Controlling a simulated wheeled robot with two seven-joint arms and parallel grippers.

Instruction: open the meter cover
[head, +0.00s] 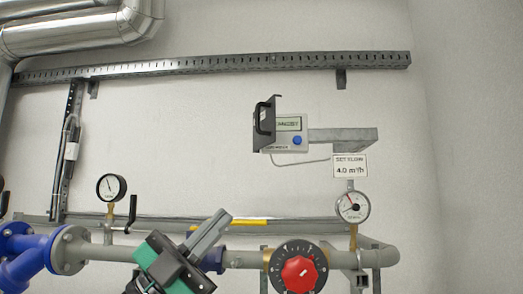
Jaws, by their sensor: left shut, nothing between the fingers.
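The meter (291,140) is a light grey box with a lit display and a blue round button, mounted on the wall at upper middle right. Its dark cover (272,104) stands out at the left side of the box, swung open, and a black handle (262,119) shows on it. The display is in plain sight, with its left end close to the cover. My left gripper (219,222) is at the bottom middle, well below and left of the meter. Its grey fingers are shut and empty, pointing up and right. My right gripper is not in view.
A grey bracket (345,140) holds the meter from the right. A "SET FLOW 4.0" sign (350,166) and a gauge (353,206) are below it. A red-knobbed valve (299,271) sits on the pipe. The wall between gripper and meter is clear.

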